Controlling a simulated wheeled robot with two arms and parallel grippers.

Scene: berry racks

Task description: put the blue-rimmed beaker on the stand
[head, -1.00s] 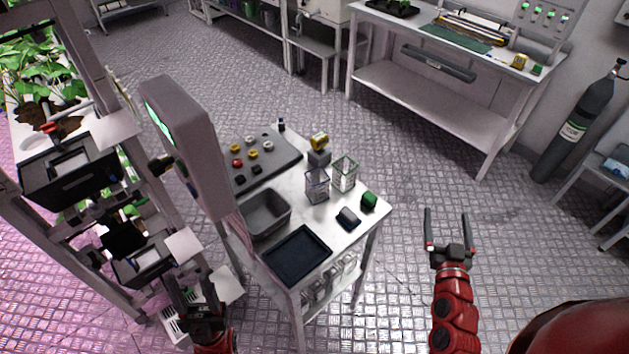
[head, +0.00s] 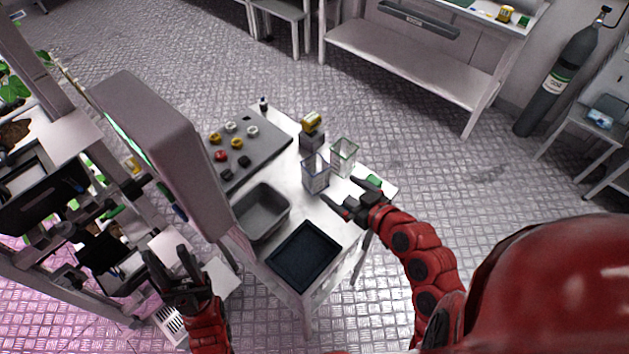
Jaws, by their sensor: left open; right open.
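The blue-rimmed beaker (head: 315,176) is clear and stands upright on the white table, left of a clear beaker with a green rim (head: 343,158). A small grey block (head: 311,140) with a yellow item on top stands behind the beakers; I cannot tell if it is the stand. My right gripper (head: 341,192) is open and empty. Its fingers point left over the table's right side, just in front of the blue-rimmed beaker in the picture; contact is not clear. My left gripper (head: 166,256) is open and empty, left of the table and away from the beakers.
The white table (head: 284,194) also holds a grey bin (head: 261,212), a dark tray (head: 304,256), a dark board (head: 255,160) with several coloured knobs, and a green block (head: 374,181). A tall grey panel (head: 165,150) rises at the table's left. Open floor lies to the right.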

